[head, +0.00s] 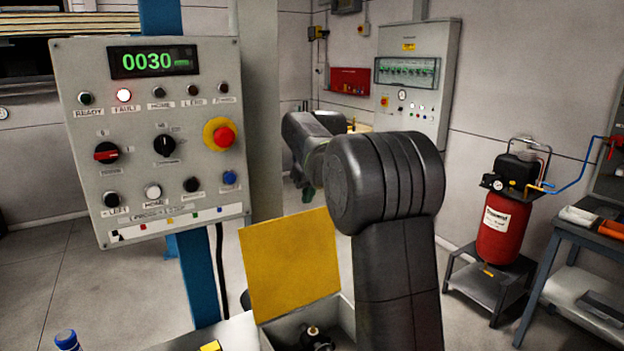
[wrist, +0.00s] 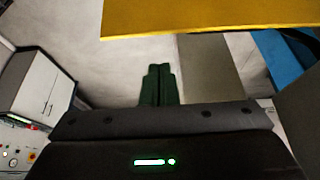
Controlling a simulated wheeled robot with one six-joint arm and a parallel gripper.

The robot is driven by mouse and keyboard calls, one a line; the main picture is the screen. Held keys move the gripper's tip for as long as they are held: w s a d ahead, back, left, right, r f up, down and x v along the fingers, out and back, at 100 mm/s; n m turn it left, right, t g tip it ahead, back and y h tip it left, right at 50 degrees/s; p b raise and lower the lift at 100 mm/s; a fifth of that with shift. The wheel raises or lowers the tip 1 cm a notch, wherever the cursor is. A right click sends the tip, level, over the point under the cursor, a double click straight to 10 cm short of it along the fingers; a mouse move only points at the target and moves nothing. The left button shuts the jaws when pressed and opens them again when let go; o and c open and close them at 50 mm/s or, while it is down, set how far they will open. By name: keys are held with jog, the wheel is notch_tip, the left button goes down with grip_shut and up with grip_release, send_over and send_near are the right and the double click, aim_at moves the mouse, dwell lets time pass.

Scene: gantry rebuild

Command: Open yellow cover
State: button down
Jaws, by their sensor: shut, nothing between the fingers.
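The yellow cover (head: 290,262) stands raised and tilted back at the rear of an open grey box (head: 340,312). A dark fitting (head: 317,338) with a light top shows inside the box. In the wrist view the yellow cover (wrist: 210,16) crosses the top right as a broad panel. My gripper (wrist: 160,70) has its dark green fingers together and holds nothing. The fingers appear apart from the cover in that view. In the head view my arm hides most of the gripper and the right part of the box.
A control panel (head: 80,200) with a green display and a red button stands at left on a blue post (head: 198,285). A blue-capped item (head: 67,340) is at the lower left. A red compressor (head: 503,225) and a workbench (head: 590,235) stand at right.

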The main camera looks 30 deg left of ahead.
aim_at(317, 211)
jog(key=d, duration=0.1)
jog(key=s+d+p, duration=0.1)
jog(key=shift+s+d+f, duration=0.2)
jog(key=shift+d+f, duration=0.15)
jog(key=shift+f, duration=0.05)
dwell(0.3)
jog(key=shift+s+d+f+y+b, duration=0.2)
jog(key=shift+d+y+b, duration=0.15)
jog(key=shift+b, duration=0.8)
jog(key=d+b, duration=0.1)
jog(key=y+b, duration=0.1)
jog(key=b, duration=0.1)
jog(key=shift+s+d+r+t, duration=0.2)
jog(key=shift+s+d+t, duration=0.15)
jog(key=shift+s+t, duration=0.05)
jog(key=shift+s+d+r+b, duration=0.25)
jog(key=shift+s+d, duration=0.1)
jog(key=shift+d, duration=0.3)
jog(key=shift+s+d+r+b, duration=0.2)
jog(key=shift+s+d, duration=0.1)
jog(key=shift+d, duration=0.3)
